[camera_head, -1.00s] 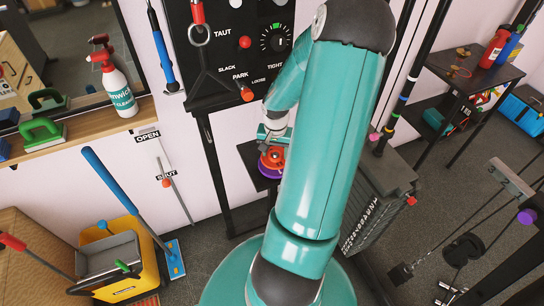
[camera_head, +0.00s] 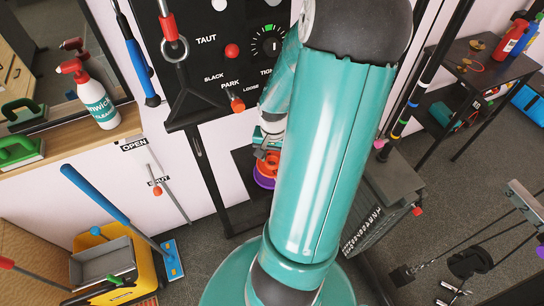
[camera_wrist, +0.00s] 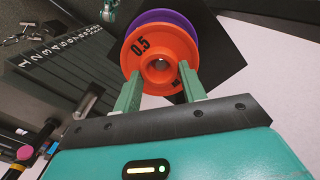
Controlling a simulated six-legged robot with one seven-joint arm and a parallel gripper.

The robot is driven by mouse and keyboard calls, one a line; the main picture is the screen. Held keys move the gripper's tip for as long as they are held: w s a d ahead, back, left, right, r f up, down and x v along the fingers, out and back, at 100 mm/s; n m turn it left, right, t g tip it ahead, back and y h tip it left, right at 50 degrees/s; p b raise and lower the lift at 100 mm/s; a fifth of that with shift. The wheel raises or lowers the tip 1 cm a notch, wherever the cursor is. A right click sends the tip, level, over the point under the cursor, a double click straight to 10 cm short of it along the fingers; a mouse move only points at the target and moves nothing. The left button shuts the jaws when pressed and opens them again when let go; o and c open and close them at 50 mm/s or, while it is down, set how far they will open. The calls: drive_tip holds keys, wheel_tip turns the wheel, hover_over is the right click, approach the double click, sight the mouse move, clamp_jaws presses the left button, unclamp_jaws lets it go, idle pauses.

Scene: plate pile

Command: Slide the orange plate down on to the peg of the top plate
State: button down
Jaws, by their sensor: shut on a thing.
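The orange plate (camera_wrist: 141,62), marked 0.5, faces the wrist camera with its raised hub and centre hole. The green fingers of my gripper (camera_wrist: 162,86) are shut on it from both sides. A purple plate (camera_wrist: 163,16) shows behind it, its rim standing out along the upper edge. I cannot tell how large a gap lies between the plates. A small pale spot shows inside the hub hole; I cannot tell if it is the peg. In the head view, the orange plate (camera_head: 265,167) appears above the purple plate (camera_head: 263,182), partly hidden by my arm.
A dark stand (camera_head: 243,160) is under and behind the plates. A black panel (camera_head: 215,65) with knobs and a hanging hook is above left. A numbered weight stack (camera_wrist: 60,62) stands left in the wrist view, and a shelf (camera_head: 455,95) at far right.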

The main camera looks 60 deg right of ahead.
drive_tip(key=shift+s+a+r, duration=0.15)
drive_tip(key=shift+s+r, duration=0.4)
drive_tip(key=shift+r, duration=0.3)
drive_tip(key=shift+w+r, duration=0.1)
drive_tip(key=shift+w, duration=0.35)
drive_tip(key=shift+w+a+r, duration=0.15)
drive_tip(key=shift+a+r, duration=0.05)
drive_tip(key=shift+a, duration=0.05)
drive_tip(key=shift+s+r, duration=0.25)
drive_tip(key=shift+w+d, duration=0.15)
drive_tip(key=shift+d, duration=0.05)
drive_tip(key=shift+w+a+r, duration=0.1)
drive_tip(key=shift+w+a, duration=0.05)
drive_tip(key=shift+w, duration=0.1)
drive_tip(key=shift+s, duration=0.3)
drive_tip(key=shift+w, duration=0.15)
